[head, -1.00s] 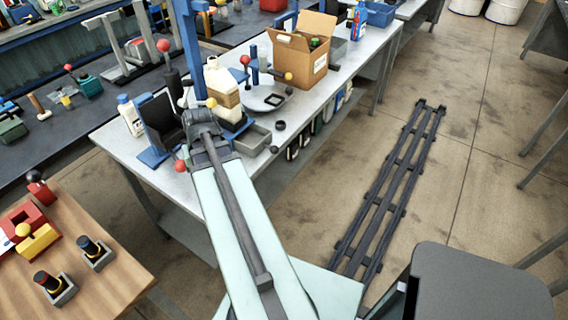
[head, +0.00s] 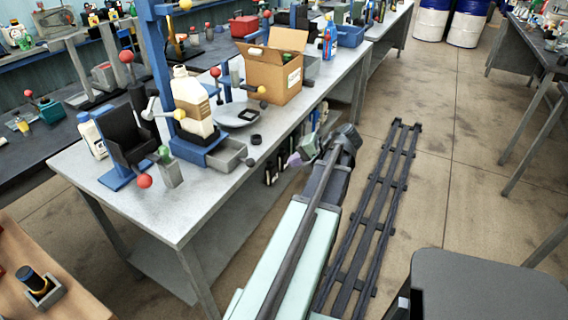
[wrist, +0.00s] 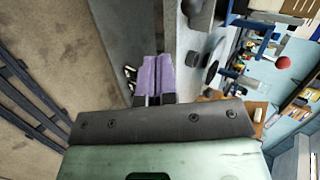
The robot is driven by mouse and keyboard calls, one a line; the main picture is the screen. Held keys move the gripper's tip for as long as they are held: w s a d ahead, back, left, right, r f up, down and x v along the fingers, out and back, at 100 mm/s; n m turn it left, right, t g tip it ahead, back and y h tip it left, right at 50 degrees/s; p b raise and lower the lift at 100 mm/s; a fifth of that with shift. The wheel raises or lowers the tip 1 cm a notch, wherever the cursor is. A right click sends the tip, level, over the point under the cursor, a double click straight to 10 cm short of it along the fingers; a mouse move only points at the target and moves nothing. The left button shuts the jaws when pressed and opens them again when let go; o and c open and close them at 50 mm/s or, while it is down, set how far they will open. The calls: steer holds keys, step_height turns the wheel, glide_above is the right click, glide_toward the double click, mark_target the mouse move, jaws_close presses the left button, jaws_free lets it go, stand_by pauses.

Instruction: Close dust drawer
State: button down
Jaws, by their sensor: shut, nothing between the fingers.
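A grey open-topped tray, which looks like the dust drawer (head: 228,156), sticks out from the foot of the blue stand (head: 203,140) on the grey workbench, towards its front edge. A dark round knob sits at its front end. My gripper (head: 297,159) is beyond the bench's front edge, to the right of the tray and apart from it. In the wrist view its purple fingers (wrist: 153,72) are together with nothing between them. The bench edge lies just right of them there.
A large bottle (head: 192,100) stands on the blue stand. A cardboard box (head: 272,78), a dark ring (head: 256,140) and a round dish (head: 238,115) are on the bench nearby. A dark rail track (head: 375,215) lies on the floor to the right.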

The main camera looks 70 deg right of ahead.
steer(key=w+f+b, duration=0.3)
steer(key=w+f, duration=0.1)
steer(key=w, duration=0.6)
steer(key=shift+w+f, duration=0.15)
steer(key=shift+w, duration=0.1)
